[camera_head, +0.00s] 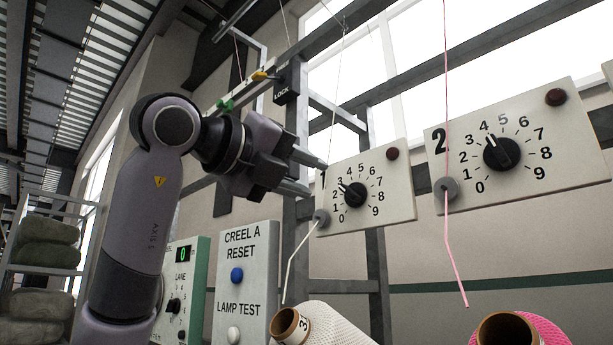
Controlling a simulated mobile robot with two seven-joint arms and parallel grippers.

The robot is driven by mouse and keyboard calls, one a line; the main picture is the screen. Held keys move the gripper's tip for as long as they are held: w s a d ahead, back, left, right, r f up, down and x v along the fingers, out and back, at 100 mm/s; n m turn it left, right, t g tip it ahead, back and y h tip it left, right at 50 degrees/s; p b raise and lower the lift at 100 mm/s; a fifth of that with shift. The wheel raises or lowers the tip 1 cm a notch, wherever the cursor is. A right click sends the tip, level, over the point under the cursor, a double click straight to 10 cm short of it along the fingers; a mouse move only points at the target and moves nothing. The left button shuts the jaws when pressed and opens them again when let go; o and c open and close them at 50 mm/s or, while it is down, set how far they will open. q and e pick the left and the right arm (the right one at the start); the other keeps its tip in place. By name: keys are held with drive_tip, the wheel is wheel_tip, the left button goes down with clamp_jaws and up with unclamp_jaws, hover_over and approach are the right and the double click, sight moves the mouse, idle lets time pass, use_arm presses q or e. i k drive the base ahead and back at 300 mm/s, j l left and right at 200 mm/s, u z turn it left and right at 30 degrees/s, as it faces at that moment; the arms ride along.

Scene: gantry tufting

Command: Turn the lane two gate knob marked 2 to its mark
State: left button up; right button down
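The panel marked 2 (581,140) is at the right, tilted in the view. Its black knob (502,154) sits inside a ring of numbers from 0 to 9, and its white pointer line aims up and left, close to the 4. No separate coloured target mark is visible on this dial. My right gripper is not in view.
Panel 1 has a similar knob (355,194), pointing near 3. A CREEL A RESET box (247,262) is lower left.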

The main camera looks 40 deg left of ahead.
sight(501, 155)
drive_tip(key=k+j, duration=0.1)
drive_tip(key=k, duration=0.9)
